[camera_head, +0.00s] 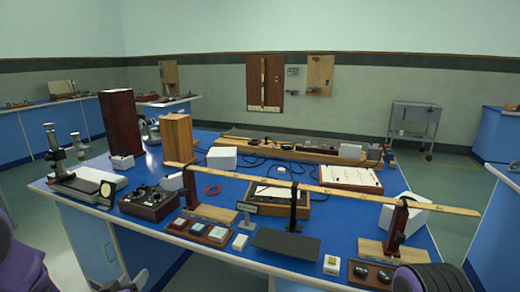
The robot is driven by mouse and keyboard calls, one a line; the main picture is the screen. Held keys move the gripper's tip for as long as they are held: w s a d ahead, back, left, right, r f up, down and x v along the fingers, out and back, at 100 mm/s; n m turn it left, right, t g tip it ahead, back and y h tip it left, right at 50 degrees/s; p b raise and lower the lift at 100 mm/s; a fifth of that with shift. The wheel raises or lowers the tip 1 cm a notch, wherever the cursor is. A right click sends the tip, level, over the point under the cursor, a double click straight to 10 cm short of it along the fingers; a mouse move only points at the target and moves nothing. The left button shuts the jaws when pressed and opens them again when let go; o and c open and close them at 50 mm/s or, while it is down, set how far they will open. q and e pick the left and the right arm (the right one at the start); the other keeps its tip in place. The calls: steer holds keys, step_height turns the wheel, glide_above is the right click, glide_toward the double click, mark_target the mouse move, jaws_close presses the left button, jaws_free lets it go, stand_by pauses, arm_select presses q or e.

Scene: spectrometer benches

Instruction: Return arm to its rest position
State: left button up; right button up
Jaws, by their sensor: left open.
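My left arm comes in at the lower left corner, with purple and dark parts. My left gripper (128,283) shows low in the picture, partly cut off by the bottom edge. It is open, with nothing seen between its fingers. It is in front of the blue bench (150,215), below the bench top's front edge and apart from the things on it. A dark ribbed part with purple, likely of my right arm, shows at the lower right. My right gripper is not in view.
The bench holds a long wooden beam (340,192) on stands, a black control box (149,202), a microscope-like instrument (55,155), a dark wooden box (120,124) and small blocks near the front edge. Other benches stand at both sides. A grey cart (414,122) stands at the back right.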

arm_select(q)
steer(key=s+d+f+n+g+y, duration=0.25)
steer(key=s+f+g, duration=0.25)
steer(key=s+f, duration=0.75)
steer(key=s+d+f+g, duration=0.1)
steer(key=s+f+g, duration=0.2)
steer(key=s, duration=0.8)
steer(key=s+f+g, duration=0.3)
steer(key=s+f, duration=0.4)
steer(key=s, duration=0.3)
steer(key=shift+s+d+f+n+g+y, duration=0.35)
steer(key=shift+f+g, duration=0.05)
steer(key=shift+w, duration=0.1)
